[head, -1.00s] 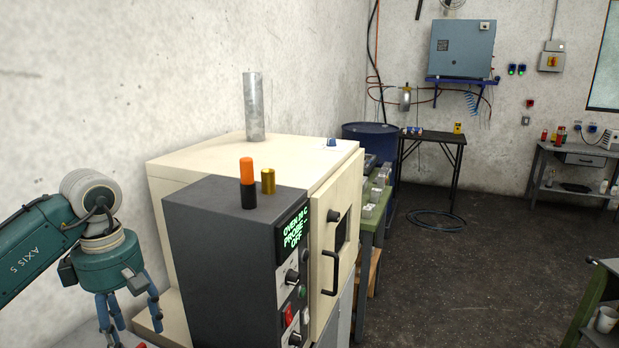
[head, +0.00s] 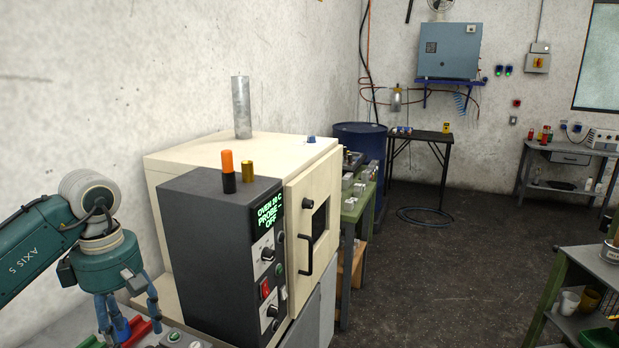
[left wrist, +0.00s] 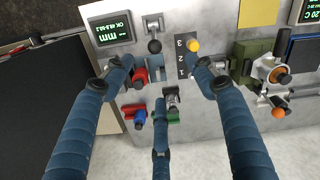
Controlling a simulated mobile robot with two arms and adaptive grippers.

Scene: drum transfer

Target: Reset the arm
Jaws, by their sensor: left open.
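My left arm (head: 42,250) comes in from the left in the head view, teal and marked AXIS 5. Its left gripper (head: 127,322) points downward with its blue fingers spread. In the left wrist view the left gripper (left wrist: 160,95) shows three blue fingers held apart with nothing between them. Below them is a light work surface with small red (left wrist: 139,78), blue (left wrist: 139,117) and green coloured parts; whether a finger touches any is unclear. My right gripper is not in view.
A cream oven (head: 240,148) with a dark control box (head: 205,240) stands right of the left gripper. A metal cylinder (head: 241,108) and orange and gold pieces stand on top. A blue drum (head: 358,140) is behind. Open floor (head: 420,270) lies to the right.

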